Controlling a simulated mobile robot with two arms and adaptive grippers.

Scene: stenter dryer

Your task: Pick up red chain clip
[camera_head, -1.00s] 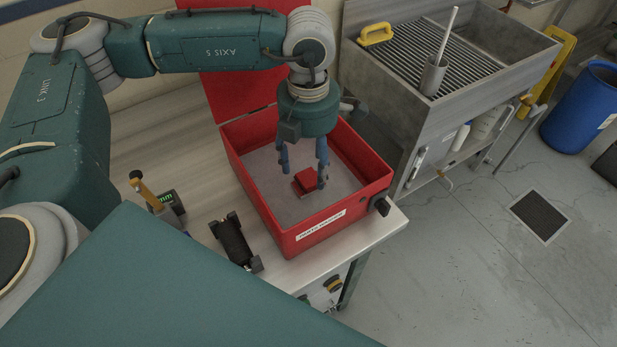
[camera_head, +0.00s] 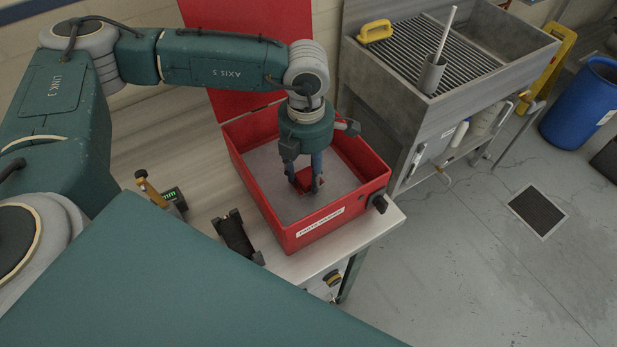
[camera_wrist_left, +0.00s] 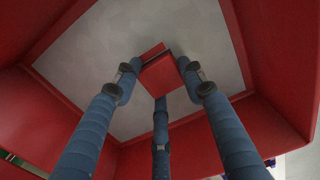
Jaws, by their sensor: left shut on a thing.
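The red chain clip (camera_head: 306,179) is a small red block inside the open red box (camera_head: 290,240), low over its pale grey floor. My left gripper (camera_head: 304,184) reaches down into the box with its fingers around the clip and is shut on it. In the left wrist view the clip (camera_wrist_left: 160,72) sits between the blue fingers of my left gripper (camera_wrist_left: 160,82). Whether the clip touches the box floor I cannot tell. My right gripper is not in view.
The box's red walls stand close around my gripper, and its lid (camera_head: 255,45) is raised behind. A black holder (camera_head: 237,238) and a device with a green display (camera_head: 172,197) stand left of the box. A metal sink (camera_head: 440,75) stands to the right.

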